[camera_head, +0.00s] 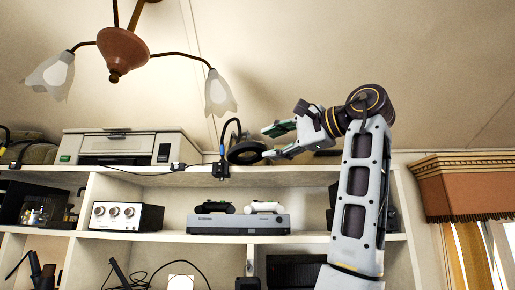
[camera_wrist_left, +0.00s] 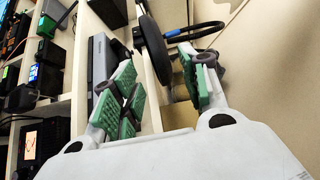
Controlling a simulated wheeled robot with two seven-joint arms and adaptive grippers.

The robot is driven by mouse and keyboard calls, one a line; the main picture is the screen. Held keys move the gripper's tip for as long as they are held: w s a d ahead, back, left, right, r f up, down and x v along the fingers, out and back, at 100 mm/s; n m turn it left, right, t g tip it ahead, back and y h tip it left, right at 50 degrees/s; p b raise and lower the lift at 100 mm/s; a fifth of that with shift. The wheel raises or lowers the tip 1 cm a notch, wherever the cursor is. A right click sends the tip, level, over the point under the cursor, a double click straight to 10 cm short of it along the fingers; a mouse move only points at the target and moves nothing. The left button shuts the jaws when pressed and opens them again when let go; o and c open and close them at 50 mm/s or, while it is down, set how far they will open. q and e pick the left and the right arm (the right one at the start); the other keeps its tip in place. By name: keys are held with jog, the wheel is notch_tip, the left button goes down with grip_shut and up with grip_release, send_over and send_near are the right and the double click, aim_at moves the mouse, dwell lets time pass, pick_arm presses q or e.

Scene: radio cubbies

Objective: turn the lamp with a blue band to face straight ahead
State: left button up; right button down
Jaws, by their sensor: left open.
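The lamp with a blue band (camera_head: 222,150) is clamped at the top shelf's front edge. Its black neck arches up and over to a round black head (camera_head: 247,152) on the right. My left gripper (camera_head: 274,141) is open beside the head's right side, its lower finger close to the rim. In the left wrist view the lamp head (camera_wrist_left: 155,50) shows nearly edge-on, just beyond and between the open fingers of my gripper (camera_wrist_left: 156,76). I cannot tell whether a finger touches the head. My right gripper is not in view.
A printer (camera_head: 125,148) stands on the top shelf (camera_head: 150,177) left of the lamp. A grey console (camera_head: 238,223) and an amplifier (camera_head: 126,216) sit below. A ceiling lamp (camera_head: 122,50) hangs at upper left. The wall above the lamp is clear.

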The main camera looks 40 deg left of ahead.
aim_at(261, 147)
pick_arm(q)
jog(key=shift+a+f+p, duration=0.1)
jog(key=shift+a+p, duration=0.35)
jog(key=shift+a, duration=2.65)
grip_shut()
